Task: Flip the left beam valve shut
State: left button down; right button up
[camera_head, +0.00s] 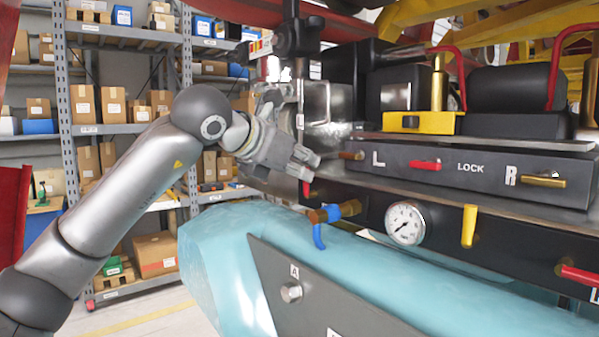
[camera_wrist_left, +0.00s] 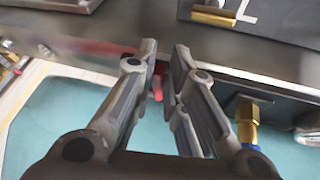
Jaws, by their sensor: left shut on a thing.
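The left beam valve shows as a small red handle (camera_head: 307,189) at the left end of the dark beam panel (camera_head: 372,205), just below my left gripper's fingertips. My left gripper (camera_head: 303,166) reaches in from the left, and its fingers are closed on the red handle. In the left wrist view, the red handle (camera_wrist_left: 158,82) shows between the two fingers of the gripper (camera_wrist_left: 165,72). The fingers hide most of the handle and its pivot. My right gripper is not in view.
A brass fitting with a blue lever (camera_head: 318,235) sits right beside the gripper. A gauge (camera_head: 405,223), a yellow handle (camera_head: 469,226) and another red handle (camera_head: 580,275) lie further right. The L/LOCK/R panel (camera_head: 470,168) is above, a teal cylinder (camera_head: 400,270) below.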

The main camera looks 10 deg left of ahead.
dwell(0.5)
pick_arm(q)
jog(key=c, duration=1.4)
grip_release()
jog(key=shift+c, duration=0.2)
jog(key=v, duration=1.2)
